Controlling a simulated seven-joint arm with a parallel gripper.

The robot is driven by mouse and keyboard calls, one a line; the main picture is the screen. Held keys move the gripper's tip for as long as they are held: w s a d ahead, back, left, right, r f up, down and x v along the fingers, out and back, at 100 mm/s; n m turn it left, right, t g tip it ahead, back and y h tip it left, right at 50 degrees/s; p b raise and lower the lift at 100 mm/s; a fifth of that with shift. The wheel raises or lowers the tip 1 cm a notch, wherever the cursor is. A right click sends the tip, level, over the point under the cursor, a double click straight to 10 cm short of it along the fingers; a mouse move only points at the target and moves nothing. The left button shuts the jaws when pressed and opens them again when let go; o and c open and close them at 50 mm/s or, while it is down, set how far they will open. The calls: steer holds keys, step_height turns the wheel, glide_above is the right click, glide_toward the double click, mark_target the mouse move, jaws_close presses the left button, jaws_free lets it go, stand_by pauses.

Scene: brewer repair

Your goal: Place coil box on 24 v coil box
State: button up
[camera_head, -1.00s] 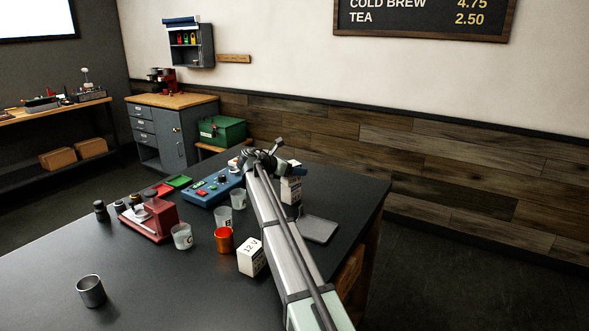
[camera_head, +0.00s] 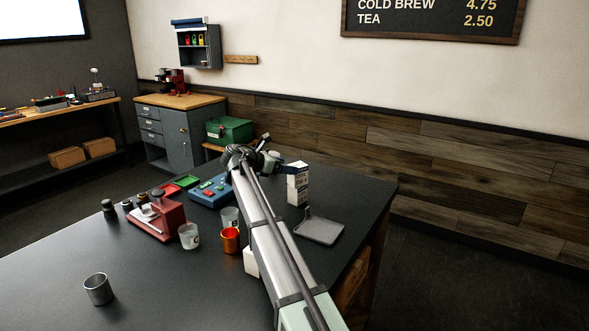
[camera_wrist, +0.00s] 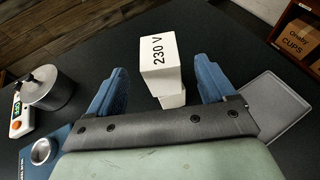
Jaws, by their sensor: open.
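A white box marked 230 V (camera_wrist: 158,58) shows in the wrist view, between my fingers with clear gaps on both sides. A second white box (camera_wrist: 173,101) shows below it, partly covered; they look stacked, and I cannot read the lower one's label. In the head view the white stack (camera_head: 297,184) stands upright near the table's right edge. My gripper (camera_wrist: 163,76) is open and holds nothing. In the head view its end is just behind and left of the stack, partly hidden by the arm. Another white box (camera_head: 250,261) is mostly hidden behind my arm.
A grey tray (camera_head: 319,231) lies right of my arm. An orange cup (camera_head: 230,240), a clear cup (camera_head: 189,236), a red device (camera_head: 160,217) and a blue panel (camera_head: 211,191) stand left of it. A metal cup (camera_head: 98,289) stands front left, with free table around it.

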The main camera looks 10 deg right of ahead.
steer(key=shift+v, duration=1.95)
